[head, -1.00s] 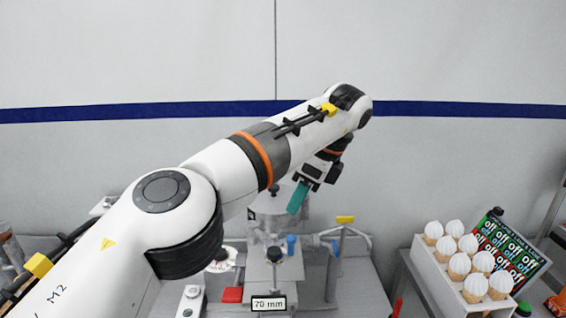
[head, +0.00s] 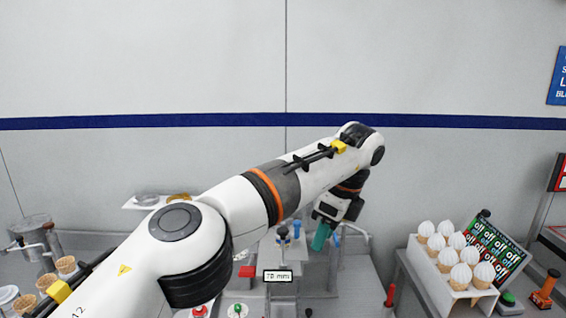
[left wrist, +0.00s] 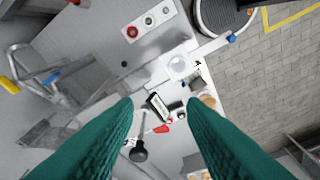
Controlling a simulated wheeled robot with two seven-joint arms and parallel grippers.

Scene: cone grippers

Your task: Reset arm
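My left arm reaches in from the lower left of the head view, across the workbench. My left gripper (head: 321,236) hangs from its far end with teal fingers pointing down, above the back of the bench machine. In the left wrist view the two teal fingers of this gripper (left wrist: 158,104) stand well apart, with nothing held between them; the bench lies some way below. My right gripper is not in view.
A white rack (head: 428,272) of cones with white tops stands at the right, beside a tilted sign (head: 497,250). A machine with a "70 mm" label (head: 278,276) is below my arm. Empty cones (head: 66,266) stand at the lower left.

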